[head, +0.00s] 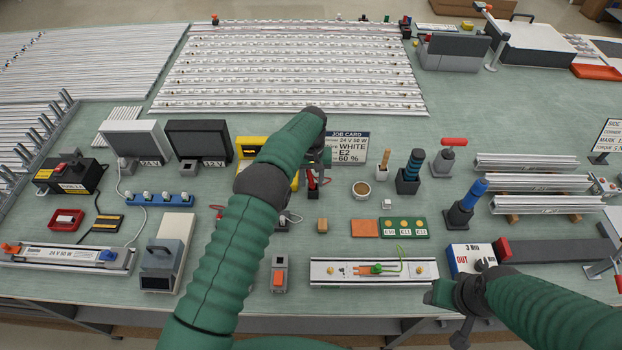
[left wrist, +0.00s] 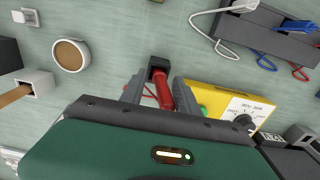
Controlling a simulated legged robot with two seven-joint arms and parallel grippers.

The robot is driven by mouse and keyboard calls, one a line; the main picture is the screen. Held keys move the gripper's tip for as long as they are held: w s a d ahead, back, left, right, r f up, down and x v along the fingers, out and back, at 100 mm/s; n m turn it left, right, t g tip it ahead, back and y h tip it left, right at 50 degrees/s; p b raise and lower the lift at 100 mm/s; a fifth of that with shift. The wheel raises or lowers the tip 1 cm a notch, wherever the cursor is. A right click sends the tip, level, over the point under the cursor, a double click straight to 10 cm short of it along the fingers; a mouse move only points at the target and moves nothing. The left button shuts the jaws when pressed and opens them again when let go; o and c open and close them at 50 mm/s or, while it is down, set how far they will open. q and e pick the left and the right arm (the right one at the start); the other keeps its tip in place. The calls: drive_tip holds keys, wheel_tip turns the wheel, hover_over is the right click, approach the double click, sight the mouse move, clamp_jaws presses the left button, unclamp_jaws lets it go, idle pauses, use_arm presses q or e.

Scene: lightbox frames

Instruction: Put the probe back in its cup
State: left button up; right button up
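The red probe (left wrist: 165,92) shows in the left wrist view, with its far end at a small black cup (left wrist: 157,64). I cannot tell whether it sits in the cup or is just in front of it. In the head view the red probe (head: 312,181) is partly hidden below my left gripper (head: 320,160). My left gripper (left wrist: 160,88) has its two grey fingers apart, one on each side of the probe, with a gap visible on the left side. My right gripper (head: 464,318) is at the table's front edge; its fingers are unclear.
A yellow meter (left wrist: 232,105) stands close beside the probe. A grey holder (left wrist: 270,38) with coloured leads lies behind it. A round brown-filled cup (head: 361,190), a wooden-handled tool (head: 380,168) and a job card (head: 347,146) stand nearby.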

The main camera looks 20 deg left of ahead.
sight(312, 176)
use_arm(q)
drive_tip(key=shift+d+r, duration=0.35)
drive_tip(key=shift+d, duration=0.2)
wheel_tip(312, 176, up, 5)
drive_tip(key=shift+r+b, duration=0.1)
drive_tip(key=shift+b, duration=0.5)
wheel_tip(312, 176, up, 6)
drive_tip(key=a, duration=0.1)
drive_tip(key=s+r+m+t, duration=0.1)
drive_tip(key=s+r, duration=0.1)
drive_tip(key=s, duration=1)
drive_tip(key=s+f+m, duration=0.1)
drive_tip(key=s+f, duration=0.1)
drive_tip(key=s, duration=0.7)
drive_tip(key=s+f+m+t, duration=0.1)
drive_tip(key=s, duration=0.9)
drive_tip(key=shift+s+f+t, duration=0.3)
drive_tip(key=shift+f, duration=0.1)
use_arm(e)
drive_tip(key=shift+s+d+f, duration=0.2)
drive_tip(key=shift+d+f, duration=0.3)
drive_tip(key=shift+f, duration=0.2)
use_arm(q)
drive_tip(key=shift+w, duration=0.1)
use_arm(e)
drive_tip(key=shift+w, duration=0.1)
use_arm(q)
drive_tip(key=shift+a, duration=0.1)
use_arm(e)
drive_tip(key=shift+a, duration=0.1)
